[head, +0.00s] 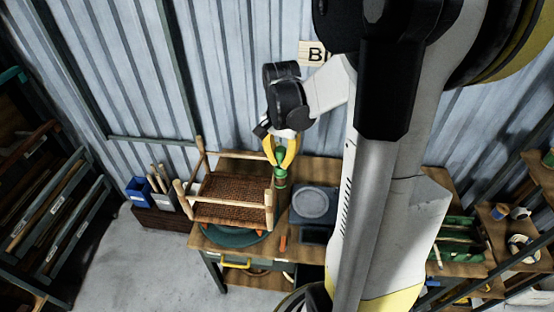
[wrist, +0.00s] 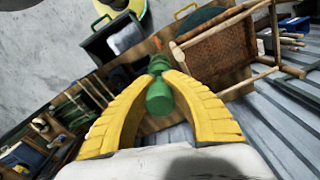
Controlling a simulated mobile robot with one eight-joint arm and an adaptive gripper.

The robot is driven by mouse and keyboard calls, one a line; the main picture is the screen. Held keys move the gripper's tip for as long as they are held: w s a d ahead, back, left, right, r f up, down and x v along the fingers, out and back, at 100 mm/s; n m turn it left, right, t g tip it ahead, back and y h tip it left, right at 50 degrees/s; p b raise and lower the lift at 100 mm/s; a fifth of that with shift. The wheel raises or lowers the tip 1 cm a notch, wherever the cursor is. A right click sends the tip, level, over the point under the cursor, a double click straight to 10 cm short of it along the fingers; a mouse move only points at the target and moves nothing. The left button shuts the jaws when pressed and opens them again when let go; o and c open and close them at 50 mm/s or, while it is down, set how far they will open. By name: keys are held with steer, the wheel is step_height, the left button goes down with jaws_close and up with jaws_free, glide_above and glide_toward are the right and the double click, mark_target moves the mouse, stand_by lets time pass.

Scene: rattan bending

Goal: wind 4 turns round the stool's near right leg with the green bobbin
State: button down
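The wooden stool with a brown woven panel (head: 232,190) stands on a green round turntable (head: 235,238) on the workbench. Its near right leg (head: 269,207) rises at the panel's right corner; I cannot make out any strand on it. My gripper (head: 281,158) is to the right of the stool, above the bench, its yellow fingers closed around the green bobbin (head: 281,173). In the wrist view the bobbin (wrist: 159,96) sits between both fingertips (wrist: 160,74), and the stool's woven panel (wrist: 222,50) lies up and right, apart from the bobbin. The fingers partly hide the bobbin.
A grey round-topped item (head: 314,203) stands on the bench right of the stool. An orange tool (head: 283,243) lies near the front edge. A blue box (head: 140,190) is left of the bench. Racks stand at far left, shelves (head: 520,235) at right. The corrugated wall is close behind.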

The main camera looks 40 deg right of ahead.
step_height(320, 180, down, 16)
steer(key=b, duration=1.2)
steer(key=shift+w+r, duration=0.15)
steer(key=shift+r, duration=0.05)
steer(key=shift+b, duration=0.35)
